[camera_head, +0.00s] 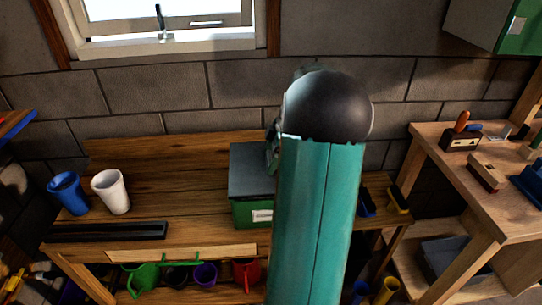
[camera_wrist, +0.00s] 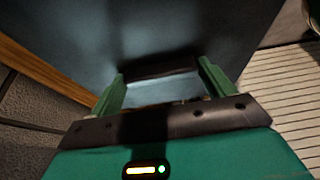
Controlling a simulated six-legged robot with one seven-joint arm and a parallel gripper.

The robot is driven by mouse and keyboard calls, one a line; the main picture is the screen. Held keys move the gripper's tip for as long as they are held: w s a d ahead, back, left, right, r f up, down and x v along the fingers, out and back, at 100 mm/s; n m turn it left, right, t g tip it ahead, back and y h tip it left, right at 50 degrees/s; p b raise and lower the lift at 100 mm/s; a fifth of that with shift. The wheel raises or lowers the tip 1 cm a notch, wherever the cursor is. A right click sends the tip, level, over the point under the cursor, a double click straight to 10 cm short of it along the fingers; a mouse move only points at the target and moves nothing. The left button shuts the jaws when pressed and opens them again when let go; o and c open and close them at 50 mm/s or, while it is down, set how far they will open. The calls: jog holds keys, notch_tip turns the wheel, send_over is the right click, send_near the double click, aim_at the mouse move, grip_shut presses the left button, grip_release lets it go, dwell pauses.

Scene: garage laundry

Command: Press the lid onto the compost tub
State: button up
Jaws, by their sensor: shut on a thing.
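The compost tub (camera_head: 253,214) is a green box with a white label on its front, standing on the wooden bench. A grey lid (camera_head: 250,168) lies over its top; I cannot tell whether it is fully seated. My teal arm covers the right part of both. In the wrist view the lid (camera_wrist: 150,25) fills the upper middle as a dark blue-grey surface. My gripper (camera_wrist: 162,70) is against it, its two green fingers at either side of a dark bar, shut on the lid. In the head view the fingers are mostly hidden behind my arm.
A blue cup (camera_head: 68,192) and a white cup (camera_head: 111,191) stand left of the tub, behind a black tray (camera_head: 108,232). Coloured mugs are below the bench front. A second workbench (camera_head: 450,150) with tools stands right. A block wall (camera_head: 150,95) is behind.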

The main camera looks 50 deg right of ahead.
jog(key=shift+f, duration=0.5)
dwell(0.9)
jog(key=o, duration=0.9)
jog(key=shift+o, duration=0.2)
jog(key=shift+r, duration=0.15)
jog(key=shift+r, duration=3.4)
grip_shut()
jog(key=shift+f, duration=0.1)
